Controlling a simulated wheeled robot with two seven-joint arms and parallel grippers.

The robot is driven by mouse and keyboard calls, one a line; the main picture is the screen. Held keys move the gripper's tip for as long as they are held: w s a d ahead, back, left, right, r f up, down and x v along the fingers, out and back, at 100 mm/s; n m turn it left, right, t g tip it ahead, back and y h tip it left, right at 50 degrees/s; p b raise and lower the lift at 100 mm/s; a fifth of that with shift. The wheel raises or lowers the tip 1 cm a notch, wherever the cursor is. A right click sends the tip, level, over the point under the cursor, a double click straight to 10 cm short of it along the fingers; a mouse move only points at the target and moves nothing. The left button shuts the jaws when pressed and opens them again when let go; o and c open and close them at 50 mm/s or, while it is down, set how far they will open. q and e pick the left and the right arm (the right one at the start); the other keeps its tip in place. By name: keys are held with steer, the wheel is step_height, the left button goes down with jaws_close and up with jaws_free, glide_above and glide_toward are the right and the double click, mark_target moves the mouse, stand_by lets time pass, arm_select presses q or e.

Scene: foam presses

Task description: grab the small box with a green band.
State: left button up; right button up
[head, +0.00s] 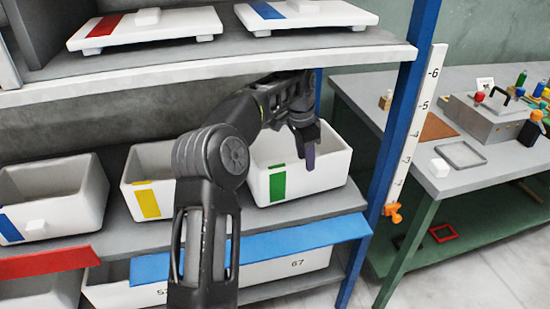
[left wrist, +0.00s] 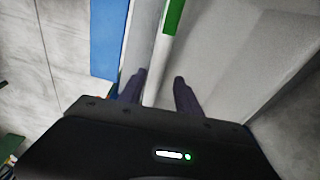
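The small white box with a green band (head: 325,172) stands on the middle shelf, the rightmost of the boxes in that row. Its green band (head: 277,184) is on the front wall and also shows at the top of the left wrist view (left wrist: 174,16). My left gripper (head: 307,152) points down at the box's front rim, right of the band. In the left wrist view my left gripper (left wrist: 160,88) is open, with the white rim (left wrist: 157,75) running between its two fingers. I cannot tell whether either finger touches the wall. My right gripper is not in view.
A yellow-band box (head: 148,200) and a blue-band box (head: 58,195) stand left on the same shelf. The upper shelf (head: 210,65) overhangs the arm closely. A blue post (head: 400,130) and numbered scale (head: 418,125) bound the right side. A cluttered workbench (head: 480,185) stands beyond.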

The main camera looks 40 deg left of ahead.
arm_select(q)
steer(key=shift+s, duration=0.25)
steer(key=shift+s+d, duration=0.1)
steer(key=shift+d, duration=0.05)
steer(key=shift+w+f, duration=0.2)
steer(key=shift+f, duration=1)
steer(key=shift+w+d+f, duration=0.15)
steer(key=shift+f, duration=1.15)
steer(key=shift+w+d+f, duration=0.1)
steer(key=shift+d+f, duration=0.05)
steer(key=shift+f, duration=1.15)
